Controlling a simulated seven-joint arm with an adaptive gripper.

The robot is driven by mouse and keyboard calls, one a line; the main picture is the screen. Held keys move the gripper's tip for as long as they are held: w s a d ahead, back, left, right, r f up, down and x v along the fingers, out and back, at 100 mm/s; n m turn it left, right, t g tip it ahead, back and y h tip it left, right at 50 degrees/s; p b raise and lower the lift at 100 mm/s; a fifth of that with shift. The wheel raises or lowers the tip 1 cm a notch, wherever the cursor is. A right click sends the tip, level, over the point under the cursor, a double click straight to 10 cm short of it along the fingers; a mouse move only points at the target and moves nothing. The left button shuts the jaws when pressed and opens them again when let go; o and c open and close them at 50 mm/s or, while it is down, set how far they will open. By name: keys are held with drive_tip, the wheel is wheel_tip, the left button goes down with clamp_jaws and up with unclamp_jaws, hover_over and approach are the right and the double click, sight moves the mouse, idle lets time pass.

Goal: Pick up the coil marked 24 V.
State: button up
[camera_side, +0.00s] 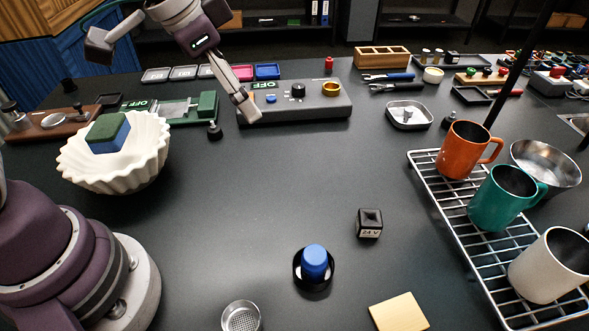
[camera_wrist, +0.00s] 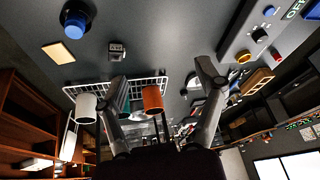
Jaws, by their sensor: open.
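The coil marked 24 V (camera_side: 369,224) is a small black block with a pale label reading "24 V" on its front. It stands upright on the dark table, right of centre in the side view. It also shows in the wrist view (camera_wrist: 117,51), in the upper left part. My gripper (camera_side: 243,102) is at the back of the table in the side view, in front of the grey control box and well away from the coil. In the wrist view my two fingers (camera_wrist: 160,74) are spread wide, with nothing held between them.
A blue-topped round part (camera_side: 314,264) and a wooden block (camera_side: 399,313) are near the coil. A wire rack (camera_side: 450,216) with mugs stands to its right. The grey control box (camera_side: 300,108) is at the back, a fluted white bowl (camera_side: 120,165) at left. The table centre is clear.

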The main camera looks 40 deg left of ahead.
drive_tip(key=w+d+f+m+g+h, duration=0.1)
drive_tip(key=w+d+f+m, duration=0.35)
drive_tip(key=d, duration=0.35)
drive_tip(key=m+g+h, duration=0.1)
approach(368, 217)
drive_tip(key=shift+m, duration=0.25)
drive_tip(key=x, duration=0.9)
drive_tip(key=shift+s+d, duration=0.2)
drive_tip(key=shift+s, duration=0.1)
clamp_jaws()
